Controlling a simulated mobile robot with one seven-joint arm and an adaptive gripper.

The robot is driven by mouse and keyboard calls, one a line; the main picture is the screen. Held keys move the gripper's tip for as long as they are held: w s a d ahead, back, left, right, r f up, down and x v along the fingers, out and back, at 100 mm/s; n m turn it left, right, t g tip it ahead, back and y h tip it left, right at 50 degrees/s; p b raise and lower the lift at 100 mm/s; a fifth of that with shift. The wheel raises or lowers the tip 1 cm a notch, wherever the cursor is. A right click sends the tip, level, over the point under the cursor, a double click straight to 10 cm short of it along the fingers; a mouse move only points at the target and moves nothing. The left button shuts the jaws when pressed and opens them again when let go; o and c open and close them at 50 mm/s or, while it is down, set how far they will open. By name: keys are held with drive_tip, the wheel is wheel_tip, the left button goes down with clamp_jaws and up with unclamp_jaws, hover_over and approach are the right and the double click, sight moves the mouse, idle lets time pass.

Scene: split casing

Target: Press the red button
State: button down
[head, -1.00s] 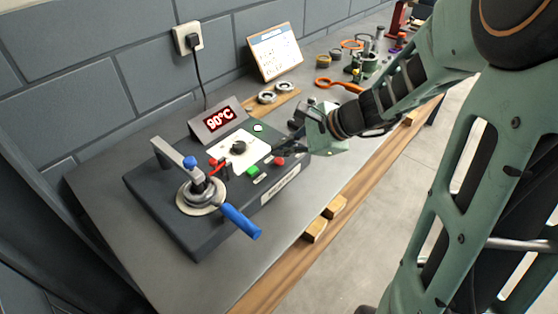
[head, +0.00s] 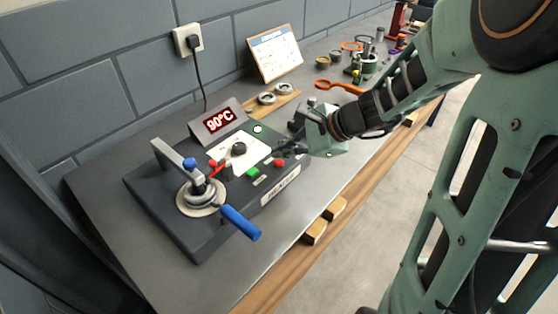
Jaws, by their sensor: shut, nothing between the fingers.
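The red button (head: 279,162) is a small round cap on the right front part of the dark casing (head: 165,215). A green button (head: 253,172) sits to its left. My gripper (head: 279,149) comes in from the right, with its dark fingers shut and nothing between them. In the picture the fingertips lie just above the red button, over the right edge of the white dial plate. The button's cap shows clear of the fingers. I cannot tell how high the fingertips are above the casing.
Wooden blocks (head: 315,231) lie at the bench's front edge. Tools crowd the far end.

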sight(282, 163)
drive_tip(key=shift+f+b, duration=0.45)
drive_tip(key=shift+b, duration=0.1)
drive_tip(key=shift+f+b, duration=0.5)
idle(0.6)
idle(0.4)
drive_tip(key=shift+r+p, duration=0.75)
drive_tip(key=shift+r, duration=0.2)
drive_tip(key=shift+r, duration=0.1)
wheel_tip(282, 163, up, 5)
drive_tip(key=p, duration=0.4)
idle(0.4)
